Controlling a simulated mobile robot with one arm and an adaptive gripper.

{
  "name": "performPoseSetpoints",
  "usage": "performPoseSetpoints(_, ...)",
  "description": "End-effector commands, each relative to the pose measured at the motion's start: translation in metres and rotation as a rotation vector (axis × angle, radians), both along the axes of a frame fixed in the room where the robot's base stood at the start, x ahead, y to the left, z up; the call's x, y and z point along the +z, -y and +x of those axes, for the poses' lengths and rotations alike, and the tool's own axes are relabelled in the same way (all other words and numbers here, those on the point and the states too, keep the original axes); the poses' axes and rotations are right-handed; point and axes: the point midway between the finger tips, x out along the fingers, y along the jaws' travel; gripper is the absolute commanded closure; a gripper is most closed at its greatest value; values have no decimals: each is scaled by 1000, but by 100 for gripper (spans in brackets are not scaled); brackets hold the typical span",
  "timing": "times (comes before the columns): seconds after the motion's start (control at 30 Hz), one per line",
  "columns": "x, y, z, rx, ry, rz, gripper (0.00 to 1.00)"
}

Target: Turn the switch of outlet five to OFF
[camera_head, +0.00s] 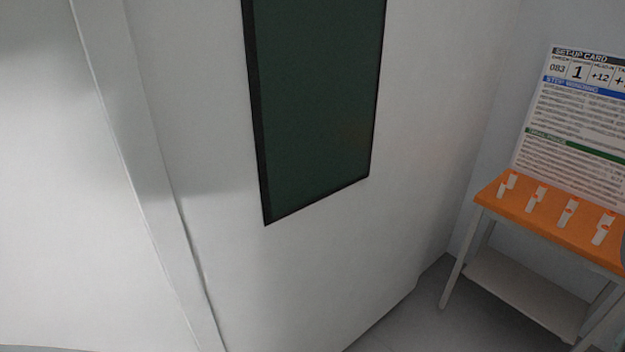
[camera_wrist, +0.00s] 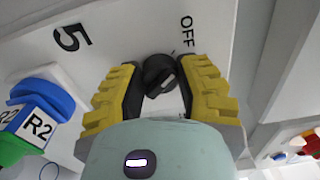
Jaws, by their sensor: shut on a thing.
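In the wrist view a round black switch knob (camera_wrist: 159,69) sits on a white panel (camera_wrist: 110,38) marked with a large "5" and "OFF". The OFF label is beyond the knob to its upper right. A second label below right of the knob is mostly hidden by a finger. The knob has a pale slanted mark; which label it points to I cannot tell. My gripper (camera_wrist: 163,73), with yellow and black fingers, is shut on the knob, one finger on each side. The head view shows neither the gripper nor the switch.
Left in the wrist view is a blue, white and green block marked "R2" (camera_wrist: 38,126). Red and blue parts (camera_wrist: 308,142) lie at the lower right. The head view shows a dark green panel (camera_head: 318,95), an orange-topped table (camera_head: 545,222) with several small white items, and a set-up card (camera_head: 580,115).

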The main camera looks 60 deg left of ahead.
Motion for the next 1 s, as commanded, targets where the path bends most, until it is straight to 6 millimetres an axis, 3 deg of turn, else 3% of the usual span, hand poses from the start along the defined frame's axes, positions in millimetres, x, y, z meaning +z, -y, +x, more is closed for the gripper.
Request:
performPoseSetpoints(0.73,-3,-3,6,15,-85,1,100)
performPoseSetpoints(0.77,-3,-3,6,16,-85,2,61)
performPoseSetpoints(1.0,-2,-2,4,11,-85,-2,36)
